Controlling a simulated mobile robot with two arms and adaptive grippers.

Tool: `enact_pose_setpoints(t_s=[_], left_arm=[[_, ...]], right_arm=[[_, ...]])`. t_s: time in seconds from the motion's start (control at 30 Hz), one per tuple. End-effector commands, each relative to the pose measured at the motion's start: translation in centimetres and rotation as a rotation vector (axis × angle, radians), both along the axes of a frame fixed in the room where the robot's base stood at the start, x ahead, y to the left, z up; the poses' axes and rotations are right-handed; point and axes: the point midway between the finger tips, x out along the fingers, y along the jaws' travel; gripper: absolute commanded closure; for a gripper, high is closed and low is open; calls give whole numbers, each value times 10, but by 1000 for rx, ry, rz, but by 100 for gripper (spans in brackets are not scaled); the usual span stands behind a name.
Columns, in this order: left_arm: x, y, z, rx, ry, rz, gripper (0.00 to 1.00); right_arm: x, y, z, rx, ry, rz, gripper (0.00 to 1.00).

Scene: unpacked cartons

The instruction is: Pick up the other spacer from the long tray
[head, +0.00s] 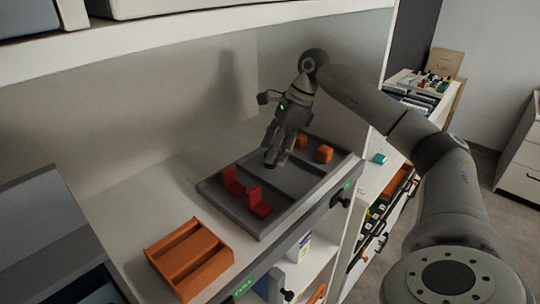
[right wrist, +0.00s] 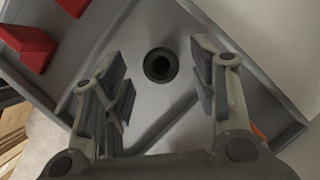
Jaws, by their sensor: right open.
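The long grey tray (head: 287,186) lies on the shelf, with dividers making compartments. My right gripper (head: 272,158) points down over its middle compartment. In the right wrist view my gripper (right wrist: 160,74) is open, with nothing between its fingers. A dark round piece with a hole, seemingly the spacer (right wrist: 160,65), is on the pale tray floor, between the fingers in the picture but beyond the tips. In the head view the gripper seems to hide this spacer. My left gripper is not in view.
Two red blocks (head: 261,207) are in the tray's left compartment. Two orange pieces (head: 323,153) are at its right end. An orange slotted tray (head: 188,257) stands at the front left. A wall is close behind, and an upper shelf (head: 200,45) hangs above.

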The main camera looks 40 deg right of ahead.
Motion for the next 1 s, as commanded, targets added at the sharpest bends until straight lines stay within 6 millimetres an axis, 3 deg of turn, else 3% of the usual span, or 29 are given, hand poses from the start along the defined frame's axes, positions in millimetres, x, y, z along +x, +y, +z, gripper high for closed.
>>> enact_pose_setpoints(t_s=[0.17, 0.4, 0.7, 1.0], left_arm=[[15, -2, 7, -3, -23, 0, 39], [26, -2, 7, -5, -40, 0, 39], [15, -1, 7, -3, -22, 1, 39], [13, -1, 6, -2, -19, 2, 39]], right_arm=[[3, 6, -16, -1, 0, 1, 46], [4, 6, -18, 0, -2, 1, 46], [4, 6, -18, 0, -1, 0, 85], [4, 6, -17, 0, -1, 0, 85]])
